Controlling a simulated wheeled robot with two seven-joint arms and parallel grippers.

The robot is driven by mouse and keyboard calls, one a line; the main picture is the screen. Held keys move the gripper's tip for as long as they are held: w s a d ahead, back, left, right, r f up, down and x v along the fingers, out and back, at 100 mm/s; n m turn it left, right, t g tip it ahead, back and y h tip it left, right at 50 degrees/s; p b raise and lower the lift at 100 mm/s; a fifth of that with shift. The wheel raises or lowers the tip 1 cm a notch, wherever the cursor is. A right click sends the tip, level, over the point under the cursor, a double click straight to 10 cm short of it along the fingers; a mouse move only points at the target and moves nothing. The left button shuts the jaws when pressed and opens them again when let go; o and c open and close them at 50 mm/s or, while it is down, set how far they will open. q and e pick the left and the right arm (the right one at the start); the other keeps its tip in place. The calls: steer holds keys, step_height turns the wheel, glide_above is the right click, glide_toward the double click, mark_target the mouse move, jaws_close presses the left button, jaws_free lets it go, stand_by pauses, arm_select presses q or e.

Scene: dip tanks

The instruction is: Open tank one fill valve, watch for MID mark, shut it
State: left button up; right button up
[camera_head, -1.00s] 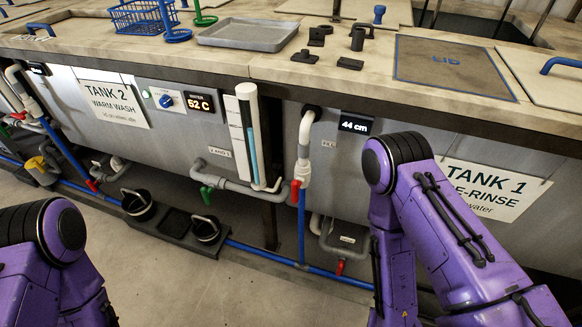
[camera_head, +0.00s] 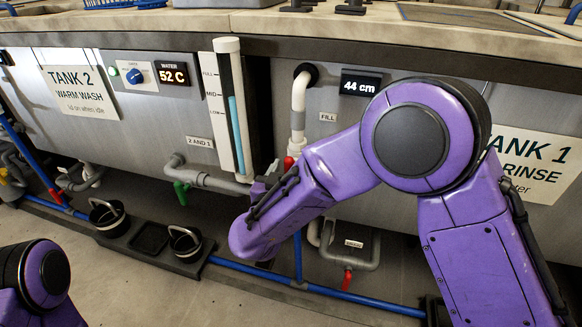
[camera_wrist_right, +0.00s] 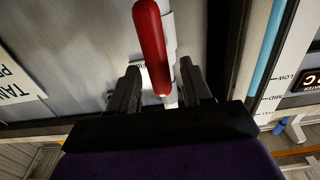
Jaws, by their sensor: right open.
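The tank one fill valve has a red handle (camera_head: 289,162) on the white fill pipe (camera_head: 299,100), below the FILL label. My forearm hides much of the valve in the head view. In the right wrist view the red handle (camera_wrist_right: 150,45) stands large in front of my right gripper (camera_wrist_right: 160,78), whose two dark fingers are apart and empty. I cannot tell whether they touch it. My right gripper (camera_head: 270,172) is mostly hidden behind my arm in the head view. The tank 1 display (camera_head: 361,84) reads 44 cm. My left gripper is out of view.
A level gauge (camera_head: 232,105) marked FULL, MID and LOW stands left of the pipe, its blue column topping out around MID. A green-handled valve (camera_head: 182,192) is on the lower pipe. Buckets (camera_head: 107,217) sit on a floor tray. A red drain valve (camera_head: 347,280) is low down.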

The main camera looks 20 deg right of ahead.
mark_target(287, 170)
steer(key=x, duration=0.3)
steer(key=shift+w+d, duration=0.15)
steer(key=shift+w, duration=0.05)
jaws_close()
